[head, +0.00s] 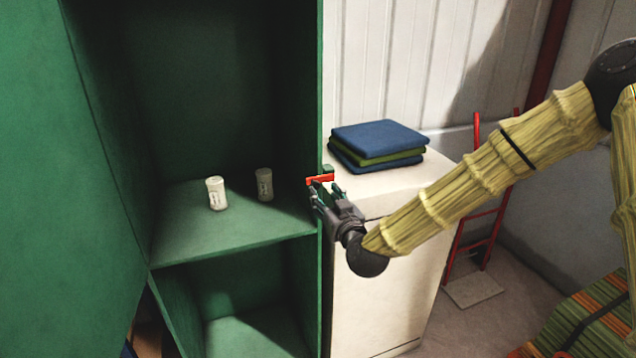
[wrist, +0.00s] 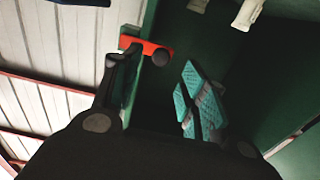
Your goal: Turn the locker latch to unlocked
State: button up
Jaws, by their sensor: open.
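The green locker (head: 321,90) stands open, with its door (head: 40,150) swung to the left. The red latch (head: 320,179) is on the front edge of its right wall and lies roughly level in the head view. My gripper (head: 322,190) is open at the latch, just below and in front of it. In the wrist view the red latch (wrist: 146,46) runs across by the tip of the left finger, with a dark round knob at its right end. My gripper (wrist: 155,85) has its teal-padded right finger apart from the latch. I cannot tell whether the left finger touches it.
Two small jars, one pale (head: 216,193) and one darker (head: 264,184), stand on the locker shelf (head: 185,240). A white cabinet (head: 385,270) beside the locker carries folded cloths (head: 378,140). A red hand truck (head: 480,220) stands behind my arm.

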aim_at(317, 186)
jog(key=shift+p+x, duration=1.05)
jog(key=shift+x, duration=1.8)
jog(key=shift+c, duration=0.2)
grip_shut()
